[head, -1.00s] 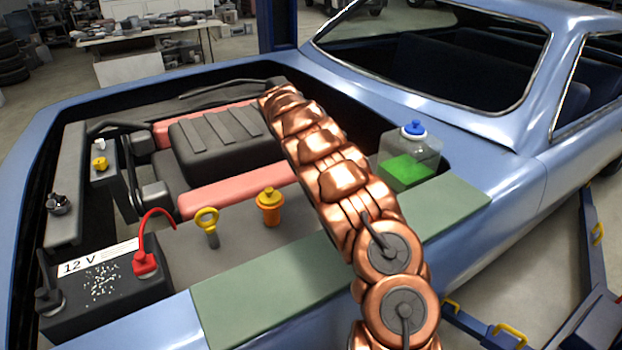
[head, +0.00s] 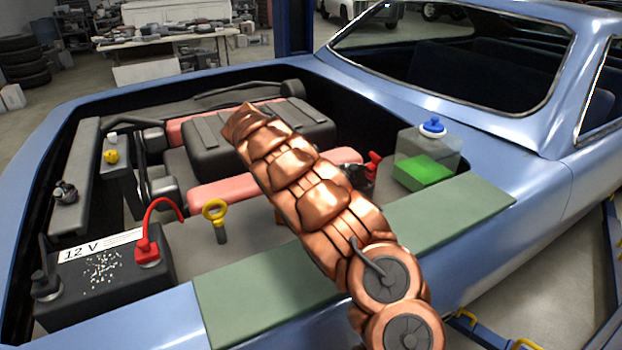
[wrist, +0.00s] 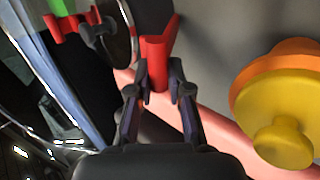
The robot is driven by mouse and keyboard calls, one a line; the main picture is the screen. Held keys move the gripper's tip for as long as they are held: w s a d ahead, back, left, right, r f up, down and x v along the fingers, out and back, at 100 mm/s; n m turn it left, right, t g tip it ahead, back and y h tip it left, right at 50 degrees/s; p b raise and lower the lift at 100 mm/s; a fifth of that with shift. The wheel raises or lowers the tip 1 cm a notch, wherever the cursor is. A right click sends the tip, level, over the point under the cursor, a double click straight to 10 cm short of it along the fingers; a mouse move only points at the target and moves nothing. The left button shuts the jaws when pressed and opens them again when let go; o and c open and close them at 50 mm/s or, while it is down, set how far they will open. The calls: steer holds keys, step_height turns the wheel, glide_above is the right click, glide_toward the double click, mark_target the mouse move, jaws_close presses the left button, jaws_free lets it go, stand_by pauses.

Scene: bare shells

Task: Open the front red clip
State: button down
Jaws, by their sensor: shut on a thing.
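In the wrist view my gripper (wrist: 160,92) has its two dark fingertips on either side of the lower end of a red clip (wrist: 156,57), closed on it. This clip sits at the edge of a dark round housing (wrist: 122,30). A second red clip (wrist: 70,22) shows at the upper left, on the far side of the housing. In the head view a red clip (head: 374,163) stands up behind my arm, left of the reservoir. My gripper and the clip in it are hidden behind my arm in the head view.
A yellow cap on an orange neck (wrist: 275,105) is close to the gripper's right. The head view shows a reservoir with green liquid (head: 425,168), a yellow ring handle (head: 215,210), a battery with a red terminal (head: 105,275) and a green fender mat (head: 270,290).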

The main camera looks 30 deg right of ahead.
steer(key=c, duration=1.1)
jaws_free()
steer(key=shift+o, duration=0.2)
steer(key=shift+a, duration=0.1)
steer(key=v, duration=1.1)
steer(key=shift+a+r, duration=0.3)
steer(key=shift+r, duration=0.05)
